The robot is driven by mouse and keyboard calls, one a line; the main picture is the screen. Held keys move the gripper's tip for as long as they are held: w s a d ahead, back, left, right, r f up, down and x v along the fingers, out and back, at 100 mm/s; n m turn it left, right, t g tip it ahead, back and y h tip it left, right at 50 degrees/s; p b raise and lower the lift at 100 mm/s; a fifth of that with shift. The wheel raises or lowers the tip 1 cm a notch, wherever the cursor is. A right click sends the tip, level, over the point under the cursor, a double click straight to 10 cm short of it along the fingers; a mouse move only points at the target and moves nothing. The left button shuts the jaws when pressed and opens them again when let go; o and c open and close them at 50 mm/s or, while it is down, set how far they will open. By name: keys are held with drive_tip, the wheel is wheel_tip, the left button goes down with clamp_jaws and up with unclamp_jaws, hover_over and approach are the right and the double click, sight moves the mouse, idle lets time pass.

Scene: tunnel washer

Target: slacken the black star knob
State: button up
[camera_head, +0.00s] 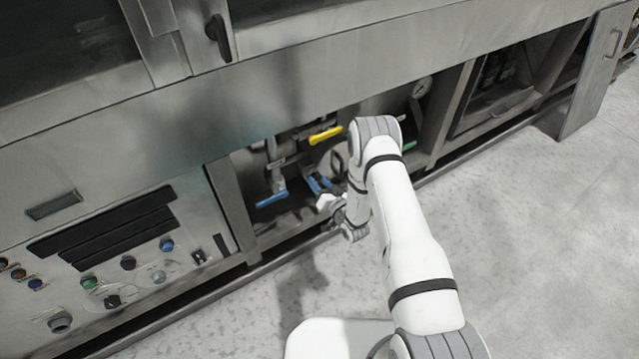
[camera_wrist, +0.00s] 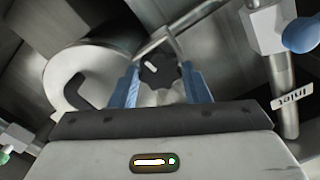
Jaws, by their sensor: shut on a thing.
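The black star knob (camera_wrist: 158,71) shows in the wrist view, dark and lobed, with a small pale mark on its face. My gripper (camera_wrist: 160,84) has its two blue fingers on either side of the knob, shut on it. In the head view my gripper (camera_head: 318,186) reaches into the open bay under the machine. The knob cannot be made out there.
A yellow-handled lever (camera_head: 325,135) and a blue-handled lever (camera_head: 271,199) are in the bay. The wrist view shows a pipe tagged "Inlet" (camera_wrist: 291,96) at right and a pale round housing (camera_wrist: 88,75) at left. A control panel (camera_head: 120,270) stands left of the bay.

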drive_tip(key=n+b, duration=0.2)
drive_tip(key=n, duration=0.2)
drive_tip(key=shift+f, duration=0.1)
drive_tip(key=n+b, duration=0.2)
drive_tip(key=n, duration=0.2)
drive_tip(key=shift+n, duration=0.4)
drive_tip(key=n+b, duration=0.3)
drive_tip(key=n, duration=0.1)
drive_tip(key=shift+a+n, duration=0.1)
drive_tip(key=shift+n, duration=0.2)
drive_tip(key=n+b, duration=0.2)
drive_tip(key=n, duration=0.1)
drive_tip(key=shift+n, duration=0.3)
drive_tip(key=n+b, duration=0.4)
drive_tip(key=n, duration=0.1)
drive_tip(key=shift+f+n+b, duration=0.1)
drive_tip(key=shift+n+b, duration=0.2)
drive_tip(key=n+b, duration=0.5)
drive_tip(key=n, duration=0.3)
drive_tip(key=shift+b, duration=0.35)
drive_tip(key=shift+n, duration=1.8)
